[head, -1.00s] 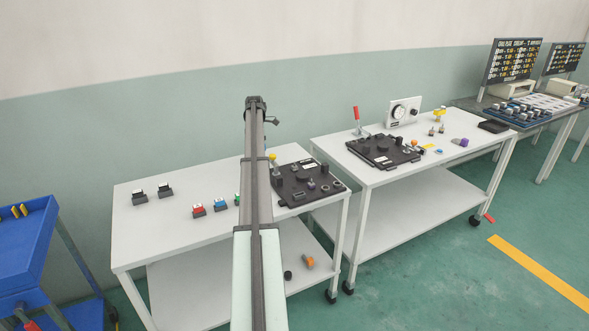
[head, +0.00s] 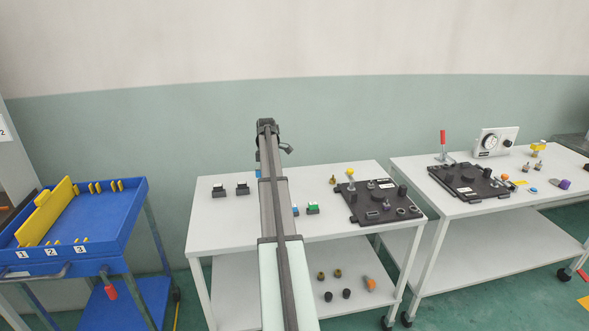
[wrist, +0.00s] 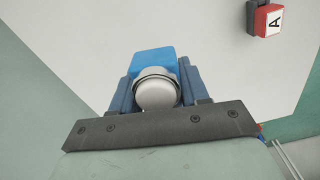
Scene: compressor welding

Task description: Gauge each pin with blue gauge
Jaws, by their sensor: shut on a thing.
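In the wrist view my gripper (wrist: 155,84) is shut around a blue block with a round white end, which I take to be the blue gauge (wrist: 152,60). In the head view my arm hides the jaws; a small blue patch (head: 258,173) shows at the arm's left edge. A black plate (head: 376,214) bearing several upright pins and knobs lies on the near table's right side. A second black plate (head: 467,190) is on the right table. I cannot tell which parts are the pins to gauge.
A red block marked A (wrist: 269,19) stands on the white table. A green block (head: 312,207) and a partly hidden blue piece (head: 295,210) sit beside my arm. A blue cart (head: 125,215) stands left of the table.

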